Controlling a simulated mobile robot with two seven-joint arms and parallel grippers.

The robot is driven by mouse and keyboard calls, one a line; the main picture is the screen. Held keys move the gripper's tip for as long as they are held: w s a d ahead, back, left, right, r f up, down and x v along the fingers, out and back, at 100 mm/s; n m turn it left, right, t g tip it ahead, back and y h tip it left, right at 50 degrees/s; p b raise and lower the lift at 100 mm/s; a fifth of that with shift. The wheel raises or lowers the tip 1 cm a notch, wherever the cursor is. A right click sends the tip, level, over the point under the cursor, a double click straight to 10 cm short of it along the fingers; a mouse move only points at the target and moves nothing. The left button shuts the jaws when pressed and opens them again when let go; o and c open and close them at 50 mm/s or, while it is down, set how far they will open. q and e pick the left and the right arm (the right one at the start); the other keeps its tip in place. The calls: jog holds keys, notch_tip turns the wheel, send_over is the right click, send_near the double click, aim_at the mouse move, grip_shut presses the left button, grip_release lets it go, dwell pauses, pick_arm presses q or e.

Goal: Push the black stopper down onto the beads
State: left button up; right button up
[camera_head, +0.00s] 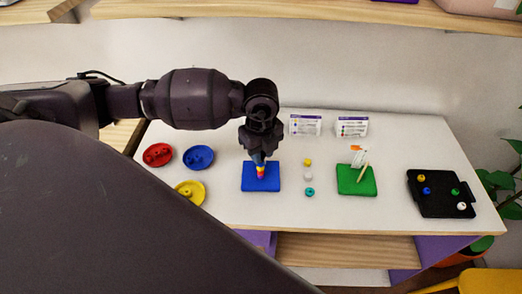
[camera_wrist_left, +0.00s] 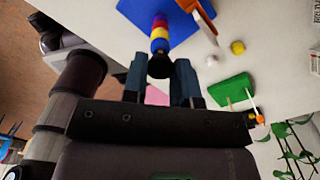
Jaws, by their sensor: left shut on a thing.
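My left gripper (camera_head: 259,157) is above the blue board (camera_head: 248,184) and points down at it. A short stack of coloured beads (camera_head: 261,171) stands on that board under the fingertips. In the left wrist view, my left gripper (camera_wrist_left: 160,78) is shut on the round black stopper (camera_wrist_left: 159,67), which lies between its two fingers. The bead stack (camera_wrist_left: 160,36) shows yellow and other colours on the blue board (camera_wrist_left: 136,12), in line with the stopper. I cannot tell whether the stopper touches the top bead. The head view hides the stopper behind the gripper. My right gripper is not in view.
Loose yellow (camera_head: 308,162), white and teal beads lie right of the blue board. The green board (camera_head: 346,187) with thin sticks and a black tray (camera_head: 436,208) with beads stand further right. Red, blue and yellow dishes (camera_head: 190,203) are at left. Two cards (camera_head: 306,125) stand behind.

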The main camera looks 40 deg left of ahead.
pick_arm(q)
jog(key=shift+f+b, duration=0.45)
jog(key=shift+f, duration=0.15)
dwell(0.6)
dwell(0.3)
jog(key=o, duration=1)
jog(key=shift+c, duration=0.2)
notch_tip(320, 180, up, 11)
